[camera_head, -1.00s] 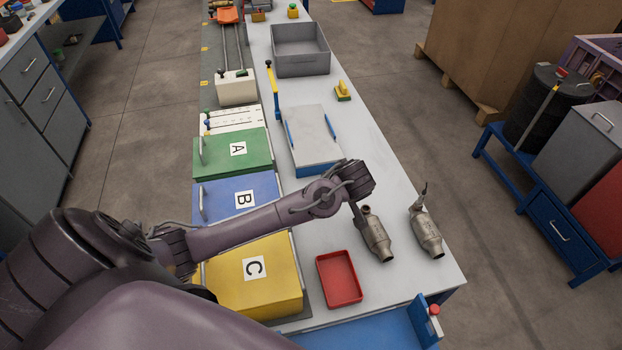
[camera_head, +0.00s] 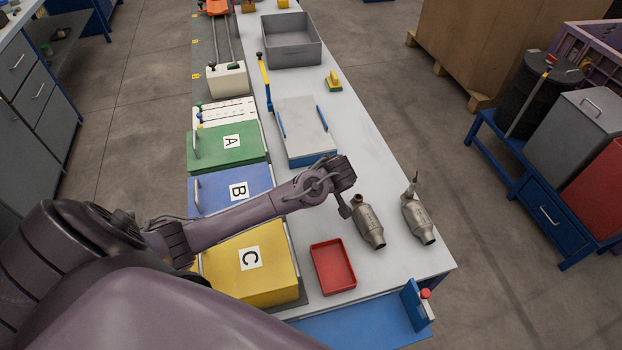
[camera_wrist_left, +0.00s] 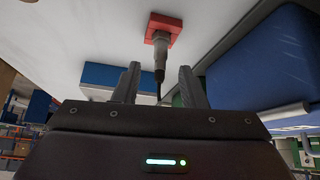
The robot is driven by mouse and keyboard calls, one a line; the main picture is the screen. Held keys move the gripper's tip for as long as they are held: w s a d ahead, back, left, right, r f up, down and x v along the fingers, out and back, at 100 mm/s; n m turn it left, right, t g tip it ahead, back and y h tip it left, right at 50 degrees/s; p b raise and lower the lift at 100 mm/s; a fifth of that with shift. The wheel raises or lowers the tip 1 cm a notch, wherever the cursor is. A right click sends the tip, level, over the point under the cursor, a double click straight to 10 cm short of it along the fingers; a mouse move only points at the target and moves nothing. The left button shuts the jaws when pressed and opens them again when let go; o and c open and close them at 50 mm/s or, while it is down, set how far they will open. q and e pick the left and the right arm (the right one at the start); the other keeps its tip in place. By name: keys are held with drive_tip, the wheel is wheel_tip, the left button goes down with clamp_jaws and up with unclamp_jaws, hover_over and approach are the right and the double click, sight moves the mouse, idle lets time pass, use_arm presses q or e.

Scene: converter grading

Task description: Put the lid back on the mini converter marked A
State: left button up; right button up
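Two grey metal converters lie on the right side of the bench, the left one (camera_head: 371,228) beside my left gripper and the other (camera_head: 419,220) further right; I can read no mark on either. The letter A shows on a green flat-topped box (camera_head: 222,152) at the left edge. I cannot make out a separate lid. My left gripper (camera_head: 345,207) is low over the bench. In the left wrist view, its fingers (camera_wrist_left: 160,85) stand apart. A slim grey piece on a red square base (camera_wrist_left: 164,28) shows beyond and between them, not visibly gripped. My right gripper is out of view.
Blue box B (camera_head: 232,190) and yellow box C (camera_head: 250,275) line the left edge. A red tray (camera_head: 333,268) stands in front of my gripper. A blue-and-white case (camera_head: 303,125), a yellow-handled tool (camera_head: 264,75) and a grey bin (camera_head: 290,50) stand farther back.

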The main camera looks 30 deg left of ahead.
use_arm(q)
drive_tip(key=shift+x, duration=1.6)
drive_tip(key=shift+a, duration=0.1)
drive_tip(key=shift+c, duration=0.5)
clamp_jaws()
